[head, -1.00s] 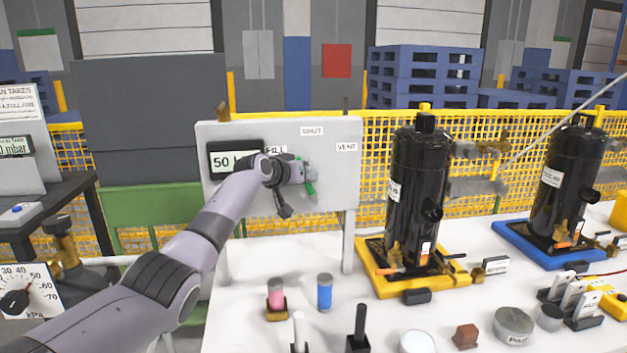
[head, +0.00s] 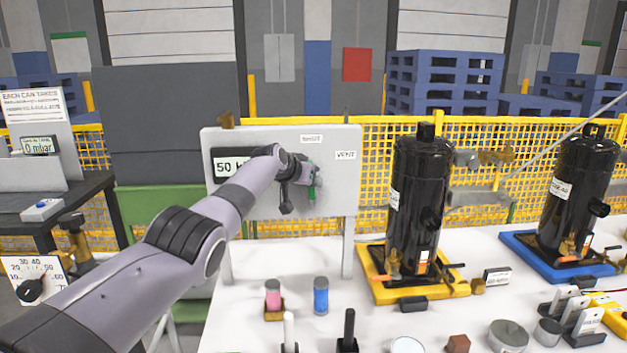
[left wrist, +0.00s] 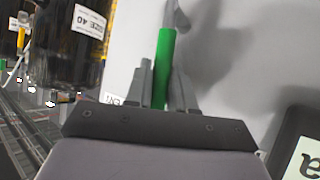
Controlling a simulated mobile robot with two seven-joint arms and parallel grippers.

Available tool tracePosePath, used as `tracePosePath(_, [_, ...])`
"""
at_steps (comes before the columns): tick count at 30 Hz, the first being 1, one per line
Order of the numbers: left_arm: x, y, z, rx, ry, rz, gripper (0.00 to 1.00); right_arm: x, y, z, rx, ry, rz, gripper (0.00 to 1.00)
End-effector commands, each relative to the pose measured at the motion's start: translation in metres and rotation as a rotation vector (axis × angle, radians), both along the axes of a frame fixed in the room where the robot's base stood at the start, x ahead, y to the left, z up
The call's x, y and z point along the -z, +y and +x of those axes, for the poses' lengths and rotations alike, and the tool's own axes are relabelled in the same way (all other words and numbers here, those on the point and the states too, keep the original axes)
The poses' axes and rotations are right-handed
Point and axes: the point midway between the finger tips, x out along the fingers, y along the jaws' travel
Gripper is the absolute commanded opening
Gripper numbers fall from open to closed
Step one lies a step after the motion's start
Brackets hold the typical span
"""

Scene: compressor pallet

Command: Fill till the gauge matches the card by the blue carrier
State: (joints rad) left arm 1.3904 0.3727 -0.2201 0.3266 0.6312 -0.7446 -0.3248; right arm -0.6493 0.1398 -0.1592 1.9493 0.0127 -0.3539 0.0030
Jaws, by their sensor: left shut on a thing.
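My left gripper (head: 303,173) is at the front of the upright grey panel (head: 330,200), shut on the green valve handle (head: 311,176). In the left wrist view the green handle (left wrist: 163,62) stands between the two fingers. The panel's gauge display (head: 224,166) begins "50 k"; my arm hides the rest. A "VENT" label (head: 346,155) is right of the handle, another label (head: 311,138) above it. The blue carrier (head: 526,250) at the right bears a black compressor (head: 577,185). A small white card (head: 497,277) stands left of it; its print is unreadable. My right gripper is out of view.
A yellow carrier (head: 420,292) with a black compressor (head: 415,190) stands right of the panel. Pink (head: 273,294) and blue (head: 321,294) cylinders, two upright levers and several small parts lie along the front of the white table. A pressure dial (head: 35,280) is at the left.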

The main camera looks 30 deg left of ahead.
Motion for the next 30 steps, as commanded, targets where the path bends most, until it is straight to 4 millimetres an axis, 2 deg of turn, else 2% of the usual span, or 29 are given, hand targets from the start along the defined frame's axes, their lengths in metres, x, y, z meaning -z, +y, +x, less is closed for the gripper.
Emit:
tracePosePath(27, [-0.0009,0.0019,-0.0008,0.001,0.047,0.065,0.00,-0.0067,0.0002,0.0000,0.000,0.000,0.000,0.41])
tracePosePath(28, [-0.0009,0.0019,-0.0008,0.001,0.047,0.065,0.29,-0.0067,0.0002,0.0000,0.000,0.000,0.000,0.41])
tracePosePath(30, [-0.0008,0.0020,-0.0008,0.001,0.048,0.065,0.29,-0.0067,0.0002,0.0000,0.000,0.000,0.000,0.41])
